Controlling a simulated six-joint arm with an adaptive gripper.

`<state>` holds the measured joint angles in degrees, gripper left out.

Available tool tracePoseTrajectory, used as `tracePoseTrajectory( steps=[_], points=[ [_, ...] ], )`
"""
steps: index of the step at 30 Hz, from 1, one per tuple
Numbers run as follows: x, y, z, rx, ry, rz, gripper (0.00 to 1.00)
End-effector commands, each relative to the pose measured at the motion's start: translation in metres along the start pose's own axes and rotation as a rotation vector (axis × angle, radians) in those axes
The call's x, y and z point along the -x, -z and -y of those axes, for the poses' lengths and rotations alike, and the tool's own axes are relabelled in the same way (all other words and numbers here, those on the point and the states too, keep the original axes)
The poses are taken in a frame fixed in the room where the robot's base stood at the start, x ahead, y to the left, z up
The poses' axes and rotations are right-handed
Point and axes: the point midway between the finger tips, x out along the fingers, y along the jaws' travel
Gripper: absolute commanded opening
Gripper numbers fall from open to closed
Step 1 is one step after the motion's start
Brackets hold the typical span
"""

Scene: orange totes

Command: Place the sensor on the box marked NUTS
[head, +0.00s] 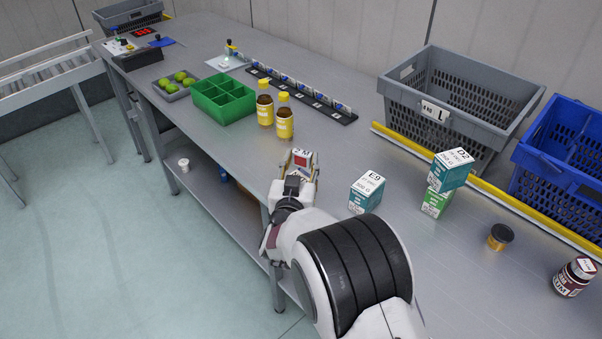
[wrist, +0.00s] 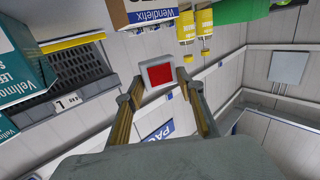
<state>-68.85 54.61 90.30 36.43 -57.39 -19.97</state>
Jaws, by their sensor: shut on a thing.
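My gripper (wrist: 160,84) is shut on a small white block with a red square face, probably the sensor (wrist: 160,75), which sits between its fingertips. In the head view my gripper (head: 298,172) is above the near edge of the bench, with the red face (head: 302,160) showing. A carton lettered "Wendlefix" (wrist: 148,12) is just beyond the fingertips in the wrist view; whether they touch cannot be told. I can read no NUTS mark on any box. An E9 box (head: 366,193) stands right of my gripper. A D2 box (head: 451,169) sits on a green box (head: 436,203).
Two yellow bottles (head: 284,118) and a green divided bin (head: 223,100) stand beyond my gripper. A grey crate (head: 462,95) and a blue crate (head: 560,150) line the back.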

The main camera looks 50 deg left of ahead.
Motion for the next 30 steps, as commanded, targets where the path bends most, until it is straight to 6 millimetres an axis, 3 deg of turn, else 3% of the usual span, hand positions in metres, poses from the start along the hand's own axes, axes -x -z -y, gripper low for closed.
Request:
tracePoseTrajectory(
  steps=[14,24,30],
  points=[
    [-0.001,-0.006,0.0,0.0,0.0,-0.001,0.16],
    [-0.002,-0.035,0.0,0.0,0.0,0.0,0.16],
    [-0.002,-0.043,0.0,-0.001,0.0,-0.001,0.16]
  ],
)
